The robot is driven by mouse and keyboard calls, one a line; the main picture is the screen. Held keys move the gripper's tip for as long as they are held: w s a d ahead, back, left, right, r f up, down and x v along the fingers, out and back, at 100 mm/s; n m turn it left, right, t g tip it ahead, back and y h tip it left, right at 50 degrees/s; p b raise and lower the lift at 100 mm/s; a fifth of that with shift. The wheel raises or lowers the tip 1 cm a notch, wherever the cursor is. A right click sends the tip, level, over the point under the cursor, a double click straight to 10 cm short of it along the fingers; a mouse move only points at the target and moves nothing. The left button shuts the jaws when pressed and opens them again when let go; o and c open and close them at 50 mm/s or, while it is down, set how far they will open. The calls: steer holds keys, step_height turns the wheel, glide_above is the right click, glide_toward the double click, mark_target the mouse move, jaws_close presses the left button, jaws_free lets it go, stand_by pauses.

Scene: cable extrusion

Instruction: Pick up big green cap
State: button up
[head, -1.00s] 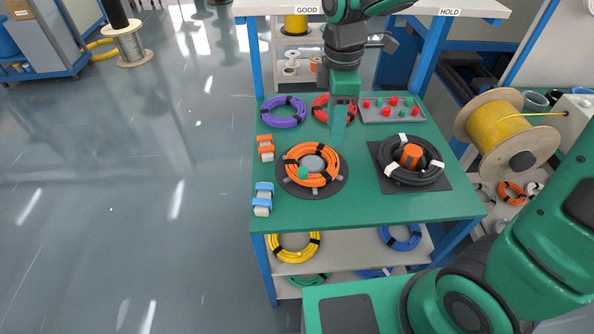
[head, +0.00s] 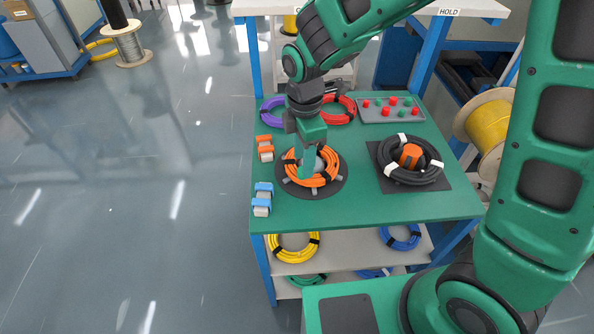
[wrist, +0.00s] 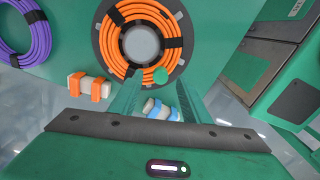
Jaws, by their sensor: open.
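In the head view my gripper (head: 306,174) is over the left part of the orange coil (head: 328,176). Smaller red and green caps lie on a grey tray (head: 373,117) at the back right.
A black coil (head: 433,172) with an orange piece in its middle lies at right. Purple (head: 268,112) and red (head: 345,104) coils lie behind. Orange (head: 265,146) and blue (head: 263,197) clamp-like pieces line the left edge. The green table's front (head: 370,208) is clear.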

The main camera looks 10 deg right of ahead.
steer(key=shift+f, duration=1.15)
jaws_close()
steer(key=shift+r, duration=0.15)
steer(key=shift+r, duration=0.55)
step_height(320, 180, up, 3)
steer(key=shift+f, duration=0.15)
steer(key=s+a+r, duration=0.7)
steer(key=s+a, duration=0.1)
steer(key=shift+a, duration=0.25)
